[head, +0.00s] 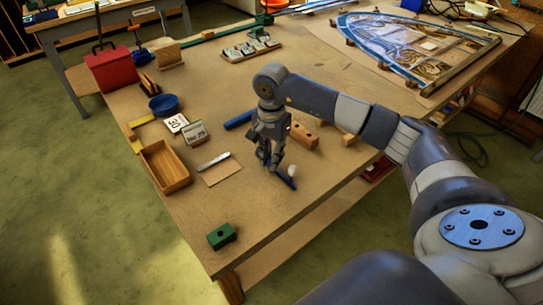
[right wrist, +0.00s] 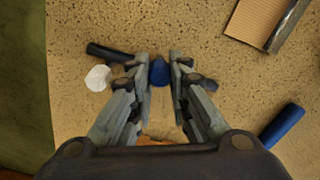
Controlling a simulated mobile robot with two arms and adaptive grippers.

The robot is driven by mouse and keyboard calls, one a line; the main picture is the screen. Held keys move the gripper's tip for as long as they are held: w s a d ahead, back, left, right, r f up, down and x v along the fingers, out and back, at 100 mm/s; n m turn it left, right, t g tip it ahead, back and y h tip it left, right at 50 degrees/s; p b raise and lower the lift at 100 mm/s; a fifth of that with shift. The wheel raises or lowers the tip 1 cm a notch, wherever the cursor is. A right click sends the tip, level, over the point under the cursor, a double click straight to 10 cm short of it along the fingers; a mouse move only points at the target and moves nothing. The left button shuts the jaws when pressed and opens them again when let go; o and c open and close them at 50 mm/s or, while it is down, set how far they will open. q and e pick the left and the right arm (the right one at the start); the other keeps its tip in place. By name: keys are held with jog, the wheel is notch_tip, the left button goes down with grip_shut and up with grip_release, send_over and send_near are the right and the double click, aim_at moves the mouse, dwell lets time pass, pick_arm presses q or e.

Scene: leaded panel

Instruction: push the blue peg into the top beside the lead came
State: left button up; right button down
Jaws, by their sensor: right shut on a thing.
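My right gripper (head: 268,161) points down over the front part of the wooden table top (head: 275,225). In the right wrist view, its fingertips (right wrist: 160,75) are closed on a small blue peg (right wrist: 159,72). In the head view the fingers mostly hide the peg, and I cannot tell whether its lower end touches the top. A dark strip (right wrist: 108,52) lies beside the fingertips; it looks bluish in the head view (head: 286,180). I cannot tell whether it is the lead came. My left gripper is not in view.
A white rounded piece (head: 293,170) sits by the strip. A blue bar (head: 238,119) and a drilled wooden block (head: 303,136) lie behind the gripper. A brown card (head: 221,172), wooden tray (head: 165,167) and green block (head: 221,236) are left. The leaded panel (head: 400,45) lies far right.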

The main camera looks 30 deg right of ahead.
jog(key=shift+f, duration=0.25)
jog(key=c, duration=1.4)
grip_release()
jog(key=shift+r, duration=0.3)
notch_tip(320, 180, up, 11)
jog(key=shift+r, duration=0.2)
